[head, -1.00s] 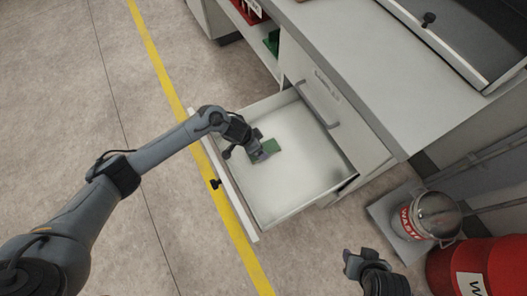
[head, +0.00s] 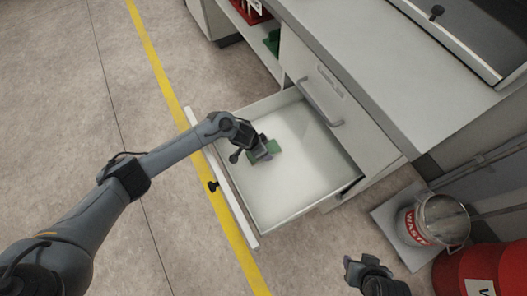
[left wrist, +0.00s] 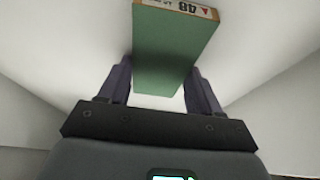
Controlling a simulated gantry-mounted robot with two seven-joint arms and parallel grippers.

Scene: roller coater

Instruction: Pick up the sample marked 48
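The green sample (left wrist: 172,48) marked 48 is a flat block with a pale label at its top edge in the left wrist view. In the head view the sample (head: 273,147) is inside the open drawer (head: 300,190), partly hidden by my left gripper (head: 259,153). In the left wrist view my left gripper (left wrist: 160,85) has one finger along each side of the sample, with little or no gap. I cannot tell whether the fingers press on it or whether it touches the drawer floor. My right gripper (head: 358,268) is at the bottom right, away from the drawer, its fingers unclear.
The cabinet and worktop (head: 370,85) stand to the right. A metal waste bin (head: 440,222) and a red drum (head: 480,268) are at lower right. The rest of the drawer floor is clear.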

